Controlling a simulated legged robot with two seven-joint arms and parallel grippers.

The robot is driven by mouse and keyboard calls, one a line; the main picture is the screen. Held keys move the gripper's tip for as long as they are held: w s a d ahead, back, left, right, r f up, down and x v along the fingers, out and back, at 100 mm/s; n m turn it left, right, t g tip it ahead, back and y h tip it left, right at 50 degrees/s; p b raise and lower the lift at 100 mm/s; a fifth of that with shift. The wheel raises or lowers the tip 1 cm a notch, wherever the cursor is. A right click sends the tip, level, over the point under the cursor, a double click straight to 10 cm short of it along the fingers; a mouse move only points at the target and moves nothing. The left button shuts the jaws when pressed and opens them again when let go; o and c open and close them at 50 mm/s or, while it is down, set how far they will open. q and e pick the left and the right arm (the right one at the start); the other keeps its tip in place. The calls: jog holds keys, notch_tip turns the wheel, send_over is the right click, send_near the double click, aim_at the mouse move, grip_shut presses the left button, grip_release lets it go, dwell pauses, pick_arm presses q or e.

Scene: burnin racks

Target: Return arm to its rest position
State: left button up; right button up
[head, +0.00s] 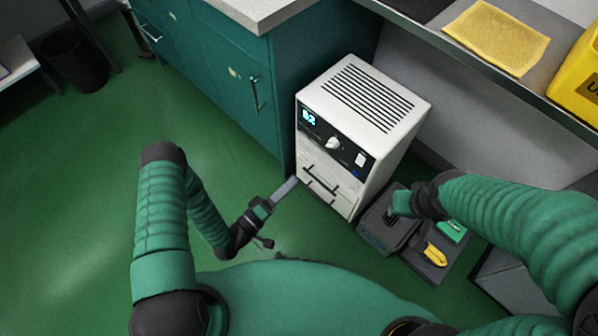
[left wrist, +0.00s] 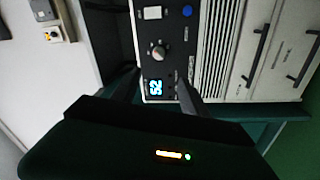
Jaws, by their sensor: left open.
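My left arm comes in from the left of the head view, bent at the elbow. Its gripper (head: 284,191) is in front of the white burn-in unit (head: 405,120), pointing toward its lower drawers. In the left wrist view the two dark fingers of this gripper (left wrist: 160,90) are apart, with nothing between them but the unit's control panel (left wrist: 163,45) behind. My right arm comes in from the right, and its dark wrist end (head: 428,200) is over a dark tray (head: 385,222) on the floor side. Its fingers are not clear.
A teal cabinet (head: 225,75) stands left of the unit. A shelf (head: 490,68) at the upper right holds a yellow cloth (head: 497,37) and a yellow bin (head: 582,75). A second dark tray holds a yellow item (head: 435,254). Green floor (head: 80,200) is open at left.

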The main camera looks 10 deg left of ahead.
dwell(0.4)
pick_arm(q)
jog(key=w+a+m+g+y, duration=0.3)
jog(key=w+m+g, duration=0.2)
jog(key=w+m, duration=0.1)
jog(key=s+a+r+m+g+y, duration=0.1)
jog(key=a+r+m+g+y, duration=0.15)
jog(key=a+r+y, duration=0.4)
jog(key=s+r+g+y, duration=0.1)
jog(key=s+r+g, duration=0.25)
jog(key=s, duration=0.35)
jog(key=s+r+g, duration=0.2)
jog(key=s+r, duration=0.3)
jog(key=s, duration=0.1)
jog(key=w+p+v, duration=0.2)
jog(key=p+v, duration=1.1)
jog(key=w+r+p+v, duration=0.1)
jog(key=w+p+v, duration=0.1)
jog(key=p+v, duration=1.1)
jog(key=shift+w+r+n+p, duration=0.2)
jog(key=shift+n+p, duration=0.15)
